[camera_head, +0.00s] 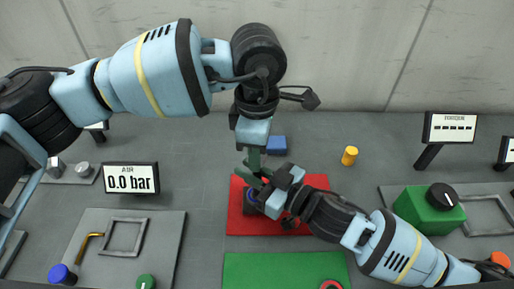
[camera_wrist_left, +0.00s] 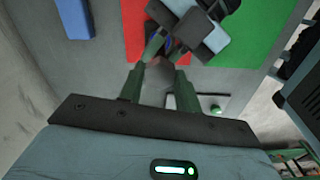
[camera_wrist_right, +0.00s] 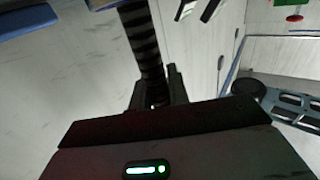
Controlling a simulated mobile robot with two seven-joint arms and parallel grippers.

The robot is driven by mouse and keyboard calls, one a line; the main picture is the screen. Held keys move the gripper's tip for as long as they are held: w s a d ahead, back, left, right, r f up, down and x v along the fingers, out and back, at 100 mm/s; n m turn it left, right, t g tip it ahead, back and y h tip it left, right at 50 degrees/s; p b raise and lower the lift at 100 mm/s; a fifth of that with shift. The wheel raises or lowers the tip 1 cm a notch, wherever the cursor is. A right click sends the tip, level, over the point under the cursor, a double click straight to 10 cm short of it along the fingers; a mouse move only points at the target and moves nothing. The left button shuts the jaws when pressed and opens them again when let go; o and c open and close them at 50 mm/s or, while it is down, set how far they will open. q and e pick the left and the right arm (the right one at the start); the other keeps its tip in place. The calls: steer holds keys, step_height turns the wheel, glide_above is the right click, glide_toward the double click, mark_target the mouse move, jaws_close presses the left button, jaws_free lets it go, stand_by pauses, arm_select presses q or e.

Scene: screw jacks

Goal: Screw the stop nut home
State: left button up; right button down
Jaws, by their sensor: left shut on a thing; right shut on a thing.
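My left gripper (camera_head: 256,163) reaches down over the red mat. In the left wrist view its green fingers (camera_wrist_left: 160,88) are shut on a greyish piece (camera_wrist_left: 157,73), perhaps the stop nut; its shape is unclear. My right gripper (camera_head: 258,186) comes in low from the right. Its fingers (camera_wrist_right: 155,95) are shut at a dark threaded screw (camera_wrist_right: 142,45), which runs away between them. A dark blue round part (camera_head: 249,203) shows beside the right gripper on the red mat (camera_head: 313,182). The grippers are very close and hide the grip; thread engagement is hidden.
A blue block (camera_head: 276,145) and a yellow cylinder (camera_head: 349,156) stand behind the mat. A green box with a black knob (camera_head: 430,212) is at right. A green mat (camera_head: 270,272) lies in front. Displays for air (camera_head: 131,178) and torque (camera_head: 449,127) flank the work area.

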arm_select(q)
steer(key=m, duration=0.9)
steer(key=o, duration=1.2)
steer(key=shift+c, duration=0.2)
steer(key=shift+r, duration=0.1)
step_height(320, 180, up, 12)
arm_select(e)
steer(key=c, duration=1.3)
jaws_free()
steer(key=shift+o, duration=0.2)
steer(key=shift+d, duration=0.1)
